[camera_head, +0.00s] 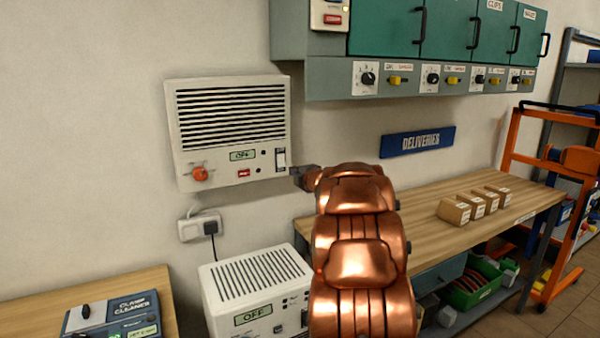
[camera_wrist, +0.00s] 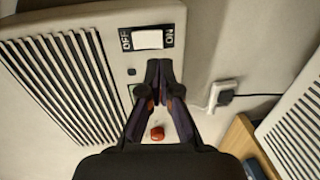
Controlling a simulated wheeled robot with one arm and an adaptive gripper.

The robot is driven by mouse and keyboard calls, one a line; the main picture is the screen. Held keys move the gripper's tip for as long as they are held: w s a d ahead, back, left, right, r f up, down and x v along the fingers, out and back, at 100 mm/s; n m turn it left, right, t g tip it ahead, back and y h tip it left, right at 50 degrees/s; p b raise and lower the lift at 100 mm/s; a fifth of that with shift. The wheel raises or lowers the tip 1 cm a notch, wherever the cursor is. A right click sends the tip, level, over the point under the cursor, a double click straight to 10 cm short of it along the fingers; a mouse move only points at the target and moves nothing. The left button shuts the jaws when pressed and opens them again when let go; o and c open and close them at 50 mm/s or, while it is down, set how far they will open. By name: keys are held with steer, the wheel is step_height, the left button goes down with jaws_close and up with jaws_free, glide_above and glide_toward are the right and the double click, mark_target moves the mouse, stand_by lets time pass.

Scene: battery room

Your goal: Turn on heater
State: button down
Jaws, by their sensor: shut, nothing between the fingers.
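A white wall unit (camera_head: 230,130) with dark slats, which looks like the heater, hangs on the left wall. Its small green display (camera_head: 242,155) reads OFF. A white rocker switch (camera_head: 280,157) sits at its lower right. In the wrist view the rocker switch (camera_wrist: 147,39) lies between the labels OFF and ON. An orange-red knob (camera_head: 200,174) is at the lower left of the panel. My gripper (camera_head: 299,176) is shut and empty, close to the panel's lower right corner. In the wrist view my fingertips (camera_wrist: 160,76) are just below the switch; contact cannot be told.
A second slatted white unit (camera_head: 255,285), its display also reading OFF, stands below. A wall socket (camera_head: 200,227) with a plug is between them. A wooden bench (camera_head: 430,240) with small boxes is at right, under green cabinets (camera_head: 385,28). A clamp cleaner (camera_head: 112,318) sits lower left.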

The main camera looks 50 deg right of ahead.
mark_target(282, 165)
steer(key=shift+p+x, duration=1.1)
steer(key=shift+x, duration=2.6)
steer(key=shift+r, duration=0.1)
